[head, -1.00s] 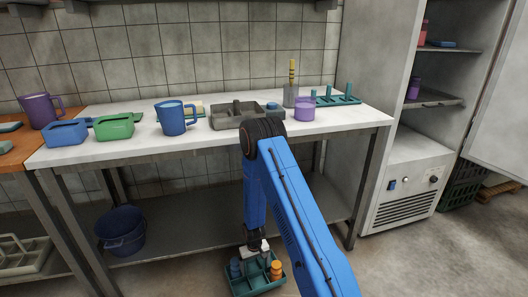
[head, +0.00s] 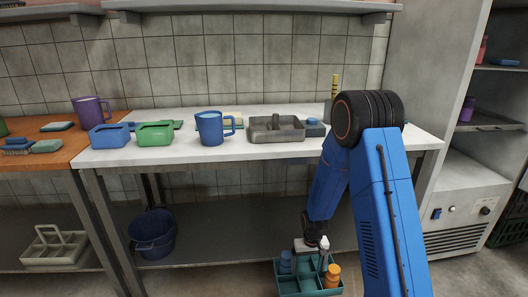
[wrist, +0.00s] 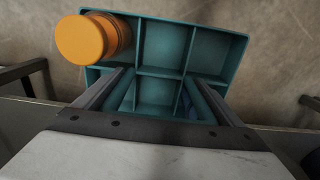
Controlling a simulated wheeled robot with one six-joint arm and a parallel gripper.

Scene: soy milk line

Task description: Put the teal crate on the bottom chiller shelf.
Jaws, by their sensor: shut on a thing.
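The teal crate (head: 308,291) hangs low in front of the white-topped table in the head view, partly cut off by the bottom edge. It has several compartments and carries an orange-capped bottle (head: 332,275) and a blue bottle (head: 286,261). My gripper (head: 318,258) is shut on the crate from above. In the wrist view the crate (wrist: 212,50) shows between and beyond the fingers, with the orange bottle (wrist: 88,38) at its upper left. The open chiller (head: 455,190) stands at the right edge. Its bottom shelf (head: 485,125) holds a purple container (head: 467,109).
A dark blue bucket (head: 153,233) and a pale caddy (head: 52,248) stand on the low shelf below. The chiller's upper shelf carries a blue item (head: 505,62).

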